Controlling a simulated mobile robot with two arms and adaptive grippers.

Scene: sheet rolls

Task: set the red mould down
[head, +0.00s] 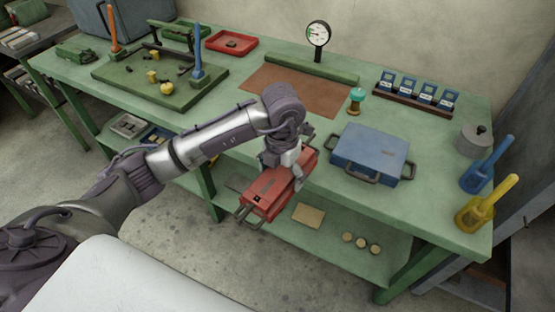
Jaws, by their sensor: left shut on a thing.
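The red mould (266,196) is a flat red box with a dark handle at its near end. My left gripper (287,172) is shut on it from above, near its far half. The mould is tilted in the picture and appears at the front edge of the green table (330,196), over the lower shelf. Whether it touches the table edge cannot be told. The gripper's fingertips are partly hidden by the wrist and the mould. My right gripper does not show.
A blue mould (372,151) with handles lies right of the red one. A brown mat (300,90) lies bare behind, with a gauge (318,36) beyond. Blue (484,172) and yellow (484,205) tools stand at the right end. A green board (150,80) with small parts is at left.

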